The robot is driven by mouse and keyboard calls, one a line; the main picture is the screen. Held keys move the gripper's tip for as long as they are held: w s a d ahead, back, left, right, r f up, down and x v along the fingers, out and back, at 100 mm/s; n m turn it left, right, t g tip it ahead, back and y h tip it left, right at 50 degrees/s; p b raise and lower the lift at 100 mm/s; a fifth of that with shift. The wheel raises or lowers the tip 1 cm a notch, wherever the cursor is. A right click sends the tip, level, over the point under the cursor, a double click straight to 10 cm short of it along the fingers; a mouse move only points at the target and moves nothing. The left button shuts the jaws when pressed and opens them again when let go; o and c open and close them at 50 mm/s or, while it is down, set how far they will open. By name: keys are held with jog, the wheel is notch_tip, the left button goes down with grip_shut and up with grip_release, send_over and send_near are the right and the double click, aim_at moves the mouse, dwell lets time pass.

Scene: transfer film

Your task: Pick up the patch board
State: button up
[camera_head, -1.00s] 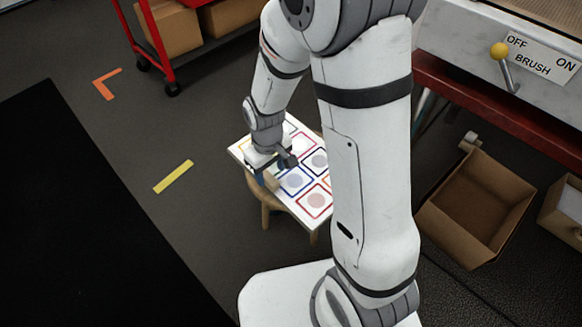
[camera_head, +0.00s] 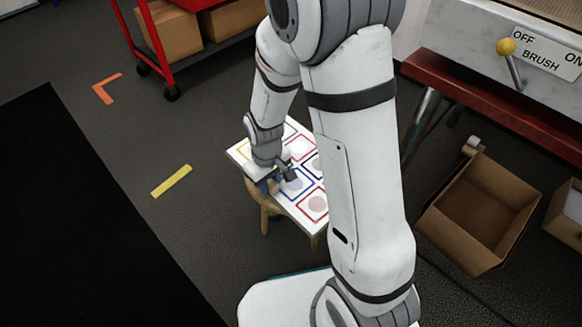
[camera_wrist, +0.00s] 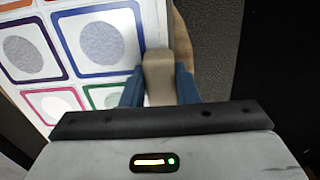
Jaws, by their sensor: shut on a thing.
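The patch board (camera_head: 313,206) is a white panel with coloured square outlines around round patches. It lies on a small wooden stool (camera_head: 264,217), partly hidden by my arm. It fills the upper left of the wrist view (camera_wrist: 65,75). My gripper (camera_head: 270,184) is at the board's left front edge. In the wrist view, the two blue fingers of my gripper (camera_wrist: 159,88) are closed on a tan tab (camera_wrist: 158,68) at the board's edge. The board looks level with the stool; I cannot tell whether there is a gap under it.
A red cart (camera_head: 153,45) with cardboard boxes stands at the back left. An open cardboard box (camera_head: 480,207) is on the floor at right, below a machine with a red beam (camera_head: 490,105). A black area (camera_head: 75,200) covers the left floor. Yellow tape (camera_head: 171,181) lies left of the stool.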

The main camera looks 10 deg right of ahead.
grip_shut()
jog(key=shift+r, duration=0.15)
